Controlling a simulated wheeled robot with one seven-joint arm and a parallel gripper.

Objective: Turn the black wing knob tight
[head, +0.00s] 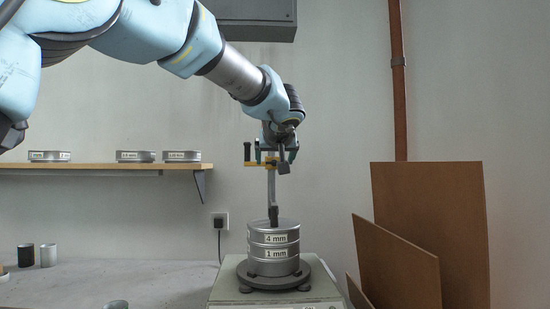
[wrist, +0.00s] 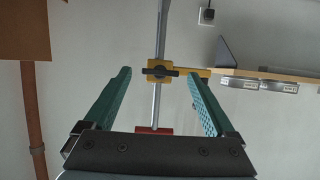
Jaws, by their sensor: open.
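The black wing knob (wrist: 160,71) sits on a yellow clamp block (wrist: 150,64) in the wrist view, its wings lying crosswise to the grey rod (wrist: 163,25). My gripper (wrist: 161,76) is open, with one green finger on each side of the knob and a clear gap to both. How far the fingertips are from it in depth I cannot tell. In the head view my gripper (head: 275,152) is at the upper part of the rod (head: 271,188), by the yellow clamp arm (head: 251,164). The knob cannot be made out there.
A sieve stack (head: 274,246) labelled 4 mm and 1 mm stands on a shaker (head: 225,289) below the rod. A shelf (head: 100,167) with several sieves is at left. Brown boards (head: 430,220) lean at right. A red part (wrist: 153,131) crosses the rod.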

